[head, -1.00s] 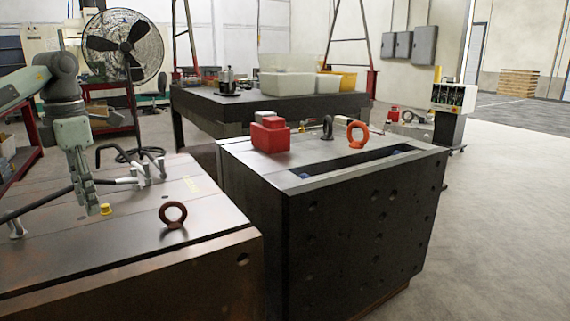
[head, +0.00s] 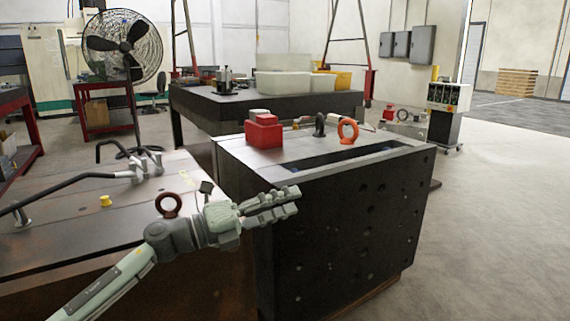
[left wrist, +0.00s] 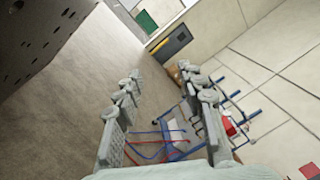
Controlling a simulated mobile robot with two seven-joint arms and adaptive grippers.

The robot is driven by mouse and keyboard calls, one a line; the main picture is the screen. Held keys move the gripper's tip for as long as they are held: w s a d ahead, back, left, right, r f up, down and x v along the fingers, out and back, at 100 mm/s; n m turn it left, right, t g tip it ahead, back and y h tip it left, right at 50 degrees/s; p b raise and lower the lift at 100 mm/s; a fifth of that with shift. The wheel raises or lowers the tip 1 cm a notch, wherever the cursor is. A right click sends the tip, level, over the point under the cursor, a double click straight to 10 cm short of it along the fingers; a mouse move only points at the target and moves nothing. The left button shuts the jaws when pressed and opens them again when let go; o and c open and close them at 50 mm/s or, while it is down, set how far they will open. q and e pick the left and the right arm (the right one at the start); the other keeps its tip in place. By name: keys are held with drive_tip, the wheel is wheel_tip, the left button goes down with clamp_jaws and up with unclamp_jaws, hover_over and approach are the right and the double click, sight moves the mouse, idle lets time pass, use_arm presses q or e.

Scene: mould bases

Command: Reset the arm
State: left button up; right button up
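My left gripper (head: 294,200) is in front of the two mould bases in the head view, its fingers pointing right. Its arm comes in from the lower left. In the left wrist view the two fingers of the gripper (left wrist: 164,88) stand apart with nothing between them but background. The left mould base (head: 80,240) is partly hidden behind my arm. The dark right mould base (head: 350,225) is partly behind the gripper's fingers. My right gripper is in neither view.
A brown eyebolt (head: 168,204), a yellow plug (head: 106,201) and black bent handles (head: 120,150) are on the left base. A red block (head: 263,134) and an orange eyebolt (head: 348,131) are on the right base. Open floor (head: 490,230) lies to the right.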

use_arm(q)
drive_tip(key=w+a+f+n+t+y, duration=0.3)
drive_tip(key=a+f+n+t+y, duration=0.8)
drive_tip(key=n, duration=0.9)
drive_tip(key=s+a+f+n+g+y, duration=0.25)
drive_tip(key=a+f+n, duration=0.2)
drive_tip(key=f, duration=0.25)
drive_tip(key=s+a+f+n+g+y, duration=0.2)
drive_tip(key=s+a+f+n+y, duration=0.15)
drive_tip(key=a+f, duration=0.2)
drive_tip(key=s+a+f+n+g, duration=0.2)
drive_tip(key=s+f+g, duration=0.1)
drive_tip(key=s+f, duration=0.4)
drive_tip(key=s+a+f+n+g+y, duration=0.1)
drive_tip(key=s+f+n+g, duration=0.1)
drive_tip(key=s+f+g, duration=0.2)
drive_tip(key=s+a+f+n+g+y, duration=0.1)
drive_tip(key=s+a+f+n+g, duration=0.1)
drive_tip(key=s+f, duration=0.8)
drive_tip(key=s+g, duration=0.1)
drive_tip(key=s, duration=0.6)
drive_tip(key=shift+a+n+g, duration=0.35)
drive_tip(key=shift+n, duration=0.05)
